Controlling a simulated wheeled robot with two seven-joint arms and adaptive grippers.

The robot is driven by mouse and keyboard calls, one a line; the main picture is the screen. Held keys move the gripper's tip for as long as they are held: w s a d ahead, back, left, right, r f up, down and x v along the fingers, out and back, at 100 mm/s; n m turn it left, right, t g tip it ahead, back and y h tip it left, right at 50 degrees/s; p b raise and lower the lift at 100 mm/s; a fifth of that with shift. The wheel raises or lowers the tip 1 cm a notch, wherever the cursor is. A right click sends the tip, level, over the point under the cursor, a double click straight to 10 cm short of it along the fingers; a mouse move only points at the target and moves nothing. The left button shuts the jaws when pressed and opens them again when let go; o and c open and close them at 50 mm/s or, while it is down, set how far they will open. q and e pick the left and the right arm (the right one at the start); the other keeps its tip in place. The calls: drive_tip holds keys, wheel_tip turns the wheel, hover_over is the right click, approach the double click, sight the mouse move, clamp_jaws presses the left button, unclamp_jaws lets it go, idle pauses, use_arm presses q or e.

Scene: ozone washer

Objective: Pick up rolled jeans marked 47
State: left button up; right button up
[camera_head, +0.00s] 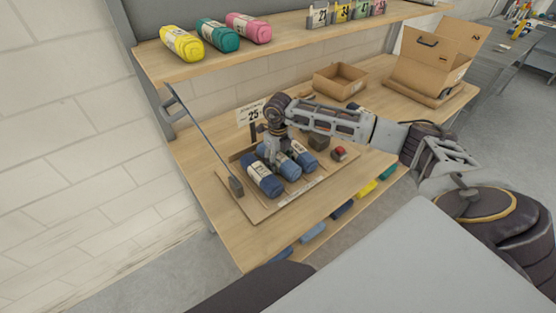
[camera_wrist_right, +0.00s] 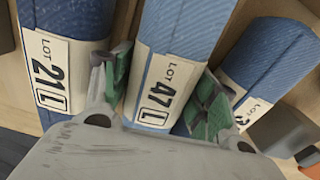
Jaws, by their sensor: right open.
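The rolled jeans marked 47 (camera_wrist_right: 180,30) are a mid-blue roll with a white label band reading "LOT 47 L". In the head view this roll (camera_head: 290,171) is the middle one of three on a shallow wooden tray (camera_head: 262,212). My right gripper (camera_wrist_right: 163,88) is open, with its green-padded fingers on either side of roll 47; I cannot tell whether they touch it. In the head view my right gripper (camera_head: 280,157) points down over the roll and hides part of it. My left gripper is not in view.
A darker roll marked 21 (camera_wrist_right: 75,18) lies close on the left; another blue roll (camera_wrist_right: 268,58) lies close on the right. Small blocks, one red-topped (camera_head: 339,153), sit beyond. A shelf (camera_head: 285,35) with coloured rolls overhangs behind. An open cardboard box (camera_head: 340,81) stands farther back.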

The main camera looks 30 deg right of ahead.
idle(0.4)
drive_tip(key=c, duration=0.9)
drive_tip(key=shift+c, duration=0.2)
drive_tip(key=shift+r+b, duration=0.85)
drive_tip(key=shift+r, duration=4.15)
